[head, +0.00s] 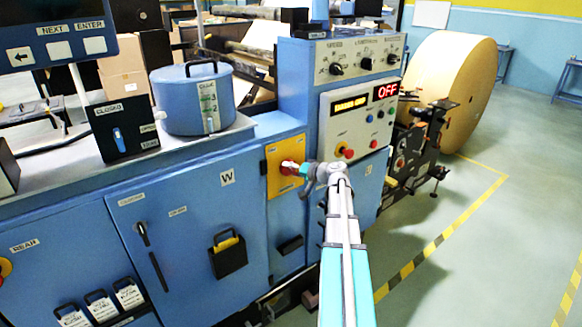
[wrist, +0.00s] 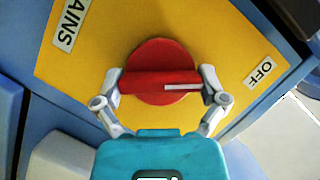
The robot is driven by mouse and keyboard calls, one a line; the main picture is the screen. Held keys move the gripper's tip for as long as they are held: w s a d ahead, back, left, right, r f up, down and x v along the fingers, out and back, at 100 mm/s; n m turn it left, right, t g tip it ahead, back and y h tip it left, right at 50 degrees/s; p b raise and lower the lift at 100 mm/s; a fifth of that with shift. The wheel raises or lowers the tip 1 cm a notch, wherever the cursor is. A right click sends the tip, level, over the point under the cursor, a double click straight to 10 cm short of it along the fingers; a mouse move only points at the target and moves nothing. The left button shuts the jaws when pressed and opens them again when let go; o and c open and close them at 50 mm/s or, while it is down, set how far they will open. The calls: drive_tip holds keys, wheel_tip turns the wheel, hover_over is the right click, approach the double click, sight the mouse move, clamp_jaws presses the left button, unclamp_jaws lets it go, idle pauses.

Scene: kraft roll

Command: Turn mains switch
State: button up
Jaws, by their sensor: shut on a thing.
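The mains switch is a red rotary knob (wrist: 158,58) with a raised bar across it, on a yellow plate (wrist: 95,58). In the head view the knob (head: 287,168) shows on the yellow plate (head: 284,186) of the blue cabinet. My gripper (wrist: 160,84) is shut on the knob's bar, one finger at each end. In the wrist view a white line on the bar points right. A label ending in "AINS" (wrist: 72,25) is at upper left and an "OFF" label (wrist: 260,72) at right. In the head view my gripper (head: 305,170) partly hides the knob.
The control panel (head: 358,115) above right shows a red "OFF" display (head: 386,91) and a yellow display (head: 349,103). A blue pot (head: 194,100) stands on the bench at left. A big kraft roll (head: 450,85) stands behind right. The floor at right is open, with a striped yellow line (head: 425,254).

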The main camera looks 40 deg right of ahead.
drive_tip(key=shift+n, duration=0.5)
drive_tip(key=shift+h, duration=0.4)
drive_tip(key=o, duration=0.8)
